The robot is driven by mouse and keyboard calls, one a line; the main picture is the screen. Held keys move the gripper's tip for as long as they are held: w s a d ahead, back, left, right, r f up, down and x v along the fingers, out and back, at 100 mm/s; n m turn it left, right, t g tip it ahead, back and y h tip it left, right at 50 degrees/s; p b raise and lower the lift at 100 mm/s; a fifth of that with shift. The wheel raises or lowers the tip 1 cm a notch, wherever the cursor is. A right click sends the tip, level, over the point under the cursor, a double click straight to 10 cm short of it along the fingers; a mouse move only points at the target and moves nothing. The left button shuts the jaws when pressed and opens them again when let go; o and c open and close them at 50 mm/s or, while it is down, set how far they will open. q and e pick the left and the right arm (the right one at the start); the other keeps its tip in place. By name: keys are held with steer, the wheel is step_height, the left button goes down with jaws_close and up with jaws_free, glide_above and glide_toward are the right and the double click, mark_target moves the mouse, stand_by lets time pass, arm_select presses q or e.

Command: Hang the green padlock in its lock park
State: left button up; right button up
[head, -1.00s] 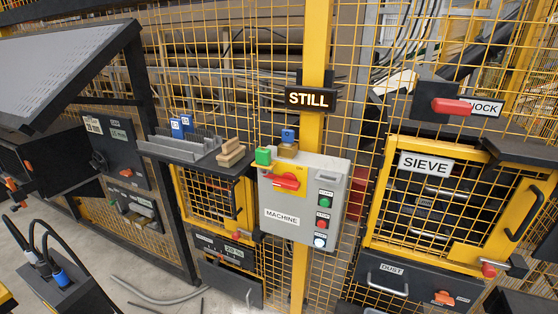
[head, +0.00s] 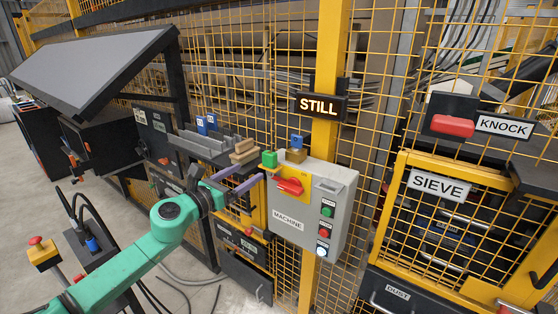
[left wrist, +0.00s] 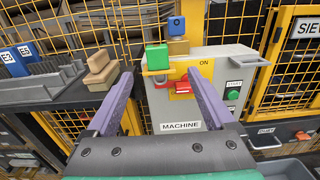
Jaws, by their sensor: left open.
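The green padlock (head: 269,159) is a small green block at the upper left corner of the grey MACHINE box, beside the red switch handle (head: 289,186). It also shows in the left wrist view (left wrist: 157,57), ahead of and slightly above the space between my fingertips. My left gripper (head: 247,175) is open and empty, its purple fingers pointing at the box from the front left, apart from the padlock. I cannot tell for sure which fixture is the lock park. My right gripper is not in view.
The grey MACHINE box (head: 326,194) has several buttons. A blue block on a brass-coloured block (head: 296,156) stands behind its top edge. A dark shelf to the left holds wooden blocks (head: 244,151) and a grey slotted rack (head: 196,144). A yellow post (head: 328,60) carries a STILL sign.

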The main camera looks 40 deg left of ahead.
mark_target(267, 159)
arm_select(q)
steer(key=w, duration=0.5)
steer(key=shift+w+a+f, duration=0.2)
steer(key=shift+w+a, duration=0.05)
steer(key=shift+w+d+r, duration=0.1)
steer(key=shift+w+d, duration=0.05)
steer(key=shift+w, duration=0.2)
steer(key=w, duration=0.3)
steer(key=shift+w+a+r, duration=0.15)
steer(key=shift+w+a, duration=0.15)
steer(key=shift+a, duration=0.05)
steer(key=shift+w+d, duration=0.1)
steer(key=shift+w, duration=0.4)
steer(key=shift+s, duration=0.15)
steer(key=shift+c, duration=0.6)
jaws_close()
